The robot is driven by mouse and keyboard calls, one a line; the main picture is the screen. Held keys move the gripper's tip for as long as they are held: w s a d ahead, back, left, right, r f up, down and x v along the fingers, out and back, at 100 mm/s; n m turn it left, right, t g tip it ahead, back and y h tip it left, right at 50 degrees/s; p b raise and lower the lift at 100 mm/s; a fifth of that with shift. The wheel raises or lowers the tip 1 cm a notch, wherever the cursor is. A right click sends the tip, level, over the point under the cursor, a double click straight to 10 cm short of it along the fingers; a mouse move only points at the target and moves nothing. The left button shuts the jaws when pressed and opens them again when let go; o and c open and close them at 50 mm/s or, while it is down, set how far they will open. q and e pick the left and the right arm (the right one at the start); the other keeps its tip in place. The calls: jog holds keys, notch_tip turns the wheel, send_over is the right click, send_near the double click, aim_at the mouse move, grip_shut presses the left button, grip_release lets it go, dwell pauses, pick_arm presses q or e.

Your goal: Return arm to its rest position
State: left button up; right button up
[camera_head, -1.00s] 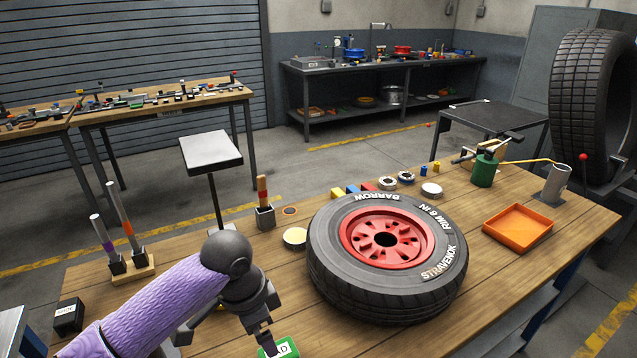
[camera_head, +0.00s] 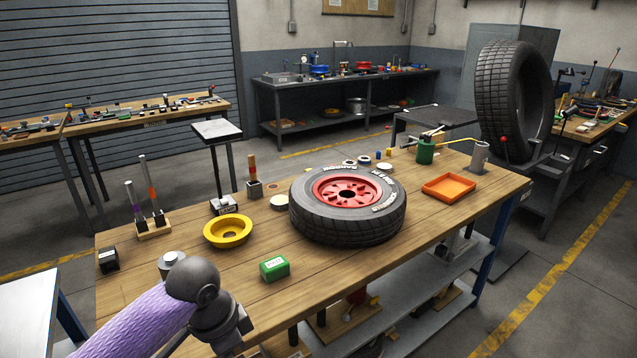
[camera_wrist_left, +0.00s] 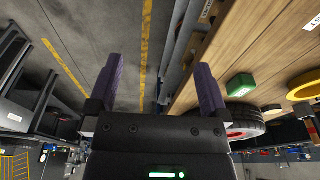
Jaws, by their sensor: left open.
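My left arm, in a purple sleeve, comes in from the lower left of the head view, its dark wrist near the bottom edge; the fingertips do not show there. In the left wrist view my left gripper (camera_wrist_left: 160,85) is open and empty, its two purple fingers wide apart over grey floor beside the bench. A green labelled box (camera_head: 274,268) stands on the wooden bench (camera_head: 330,270), apart from the gripper; it also shows in the wrist view (camera_wrist_left: 240,85). My right gripper is not in view.
A tyre on a red rim (camera_head: 345,228) lies flat mid-bench. A yellow ring (camera_head: 228,244), a grey cylinder (camera_head: 171,265) and a black box (camera_head: 108,260) stand left. An orange tray (camera_head: 448,188) is at the right.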

pick_arm(q)
jog(key=s+a+f+n+t, duration=0.1)
jog(key=s+a+f+n, duration=0.15)
jog(key=f, duration=0.85)
jog(key=s+a+f+n, duration=0.1)
jog(key=s+f+n, duration=0.25)
jog(key=f, duration=0.85)
jog(key=s+f, duration=0.4)
jog(key=s, duration=0.6)
jog(key=s+a+f+n+g+y, duration=0.1)
jog(key=s+f, duration=0.3)
jog(key=s, duration=0.6)
jog(key=s+f+n, duration=0.1)
jog(key=s+f, duration=0.3)
jog(key=s, duration=0.6)
jog(key=shift+s+a+f+y, duration=0.25)
jog(key=shift+s+f+y, duration=0.05)
jog(key=shift+s+f, duration=0.1)
jog(key=shift+w, duration=0.1)
